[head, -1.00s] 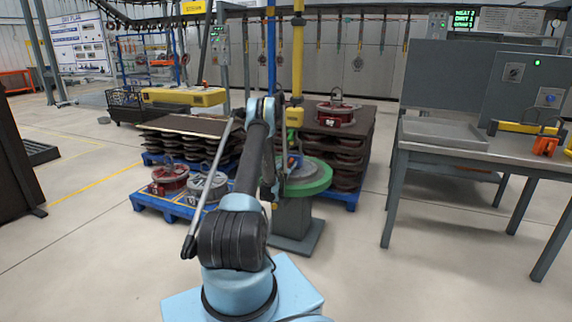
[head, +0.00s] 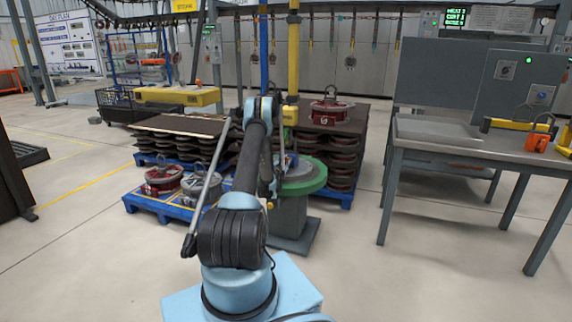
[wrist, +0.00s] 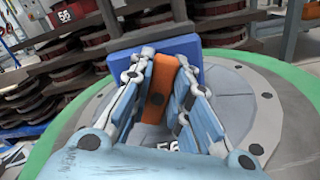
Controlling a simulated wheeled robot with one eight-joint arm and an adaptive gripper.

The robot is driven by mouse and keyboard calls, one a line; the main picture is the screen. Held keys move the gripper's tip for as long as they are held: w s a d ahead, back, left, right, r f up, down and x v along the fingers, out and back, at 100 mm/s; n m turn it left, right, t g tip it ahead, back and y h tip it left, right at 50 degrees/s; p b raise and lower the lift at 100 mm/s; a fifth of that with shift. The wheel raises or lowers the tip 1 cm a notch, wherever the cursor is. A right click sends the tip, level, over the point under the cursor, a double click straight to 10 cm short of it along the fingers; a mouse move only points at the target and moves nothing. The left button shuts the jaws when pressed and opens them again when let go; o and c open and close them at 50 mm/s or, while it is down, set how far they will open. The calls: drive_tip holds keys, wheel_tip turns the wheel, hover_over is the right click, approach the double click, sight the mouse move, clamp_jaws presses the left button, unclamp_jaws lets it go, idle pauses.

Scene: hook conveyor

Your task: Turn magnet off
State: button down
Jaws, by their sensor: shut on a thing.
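In the wrist view, an orange bar (wrist: 155,97) stands in front of a blue block (wrist: 187,47). It looks like the magnet's handle; its on or off setting cannot be told. My gripper (wrist: 163,64) has its two fingers on either side of the bar and is shut on it. The block is over the grey face of a round stand with a green rim (wrist: 292,78). In the head view the green-rimmed stand (head: 309,182) is just right of my arm, which hides most of the gripper and the magnet.
A blue pallet (head: 160,207) with round red and grey pieces lies left of the stand. Stacked dark discs (head: 338,155) with a red round piece (head: 331,112) on top stand behind. A grey workbench (head: 470,147) is at right. Floor between stand and bench is clear.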

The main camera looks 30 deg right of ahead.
drive_tip(key=n, duration=0.5)
drive_tip(key=shift+w+a+r+n, duration=0.1)
drive_tip(key=shift+w+a+n, duration=0.15)
drive_tip(key=shift+n, duration=0.05)
drive_tip(key=c, duration=1.5)
unclamp_jaws()
drive_tip(key=v, duration=0.7)
drive_tip(key=shift+s+a, duration=0.15)
drive_tip(key=shift+a, duration=0.05)
